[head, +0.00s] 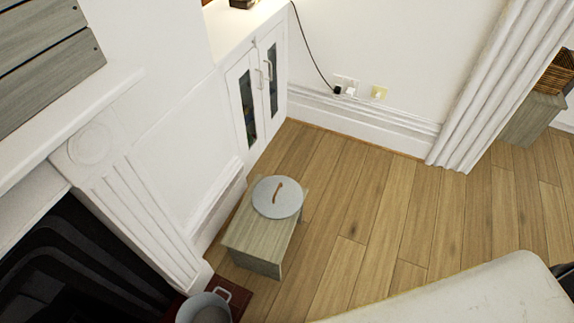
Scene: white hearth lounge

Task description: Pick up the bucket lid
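The bucket lid (268,201) is a round grey disc with a brown curved handle on top. It lies flat on a small wooden stool (246,237) near the white wall, in the middle-left of the head view. A grey metal bucket (205,309) with a light handle stands at the bottom edge, partly cut off. It looks open at the top. Neither of my grippers shows in the head view.
A fireplace (75,260) is at the lower left. A white cabinet (257,85) stands behind the stool. A pale rounded furniture top (470,295) fills the lower right. Wooden floor (375,215) to the right of the stool is clear.

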